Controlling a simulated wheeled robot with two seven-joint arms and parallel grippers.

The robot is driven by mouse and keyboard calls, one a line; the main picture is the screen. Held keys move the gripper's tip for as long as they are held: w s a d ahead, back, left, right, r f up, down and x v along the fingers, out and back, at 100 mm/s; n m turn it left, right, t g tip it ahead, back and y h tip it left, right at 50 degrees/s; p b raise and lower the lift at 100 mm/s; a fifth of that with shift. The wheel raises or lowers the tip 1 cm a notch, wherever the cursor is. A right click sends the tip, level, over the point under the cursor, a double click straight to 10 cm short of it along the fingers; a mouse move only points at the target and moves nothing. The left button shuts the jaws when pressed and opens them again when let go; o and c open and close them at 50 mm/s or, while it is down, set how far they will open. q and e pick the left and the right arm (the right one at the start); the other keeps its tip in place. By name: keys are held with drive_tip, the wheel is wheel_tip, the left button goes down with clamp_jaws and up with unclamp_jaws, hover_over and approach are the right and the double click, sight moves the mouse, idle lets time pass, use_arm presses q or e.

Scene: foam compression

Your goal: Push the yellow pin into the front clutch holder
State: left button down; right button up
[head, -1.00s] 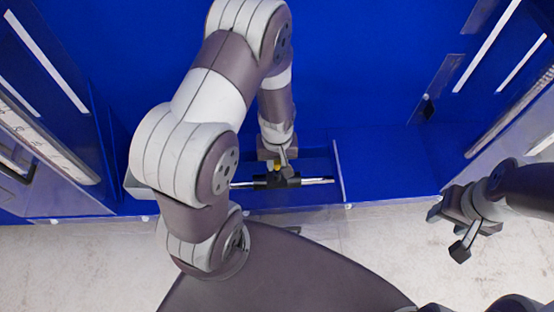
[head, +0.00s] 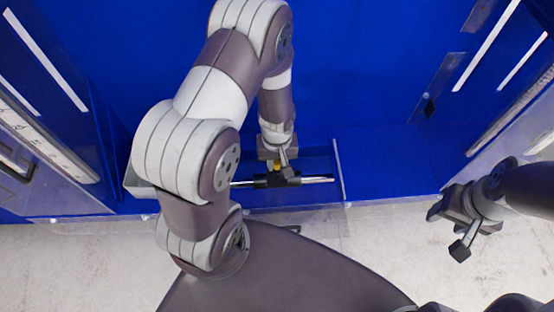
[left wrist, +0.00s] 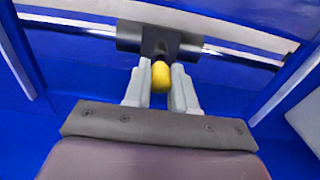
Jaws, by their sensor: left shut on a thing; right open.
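The yellow pin (left wrist: 161,76) sits between the fingers of my left gripper (left wrist: 160,85) in the left wrist view, and the fingers are shut on it. Its far end meets or lies right at the black clutch holder (left wrist: 160,42), which sits on a silver rod (left wrist: 225,52); I cannot tell how deep it is in. In the head view the pin (head: 275,165) is a small yellow patch, mostly hidden by my left gripper (head: 280,170) just behind the black holder (head: 270,181). My right gripper (head: 450,229) is open and empty at the right, far from the holder.
The rod runs across a blue shelf (head: 390,165) near its front edge, with a thin pale divider (head: 338,170) at its right end. Blue side walls with metal plates stand left and right. The shelf right of the divider is clear.

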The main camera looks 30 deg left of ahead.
sight(277, 162)
use_arm(q)
drive_tip(key=shift+f+b, duration=0.75)
drive_tip(key=shift+f, duration=0.5)
drive_tip(key=c, duration=0.8)
unclamp_jaws()
drive_tip(key=shift+c, duration=0.2)
drive_tip(key=shift+r, duration=0.2)
drive_tip(key=shift+r+p, duration=2.9)
drive_tip(key=shift+p, duration=0.15)
wheel_tip(277, 162, up, 13)
drive_tip(key=shift+f, duration=0.2)
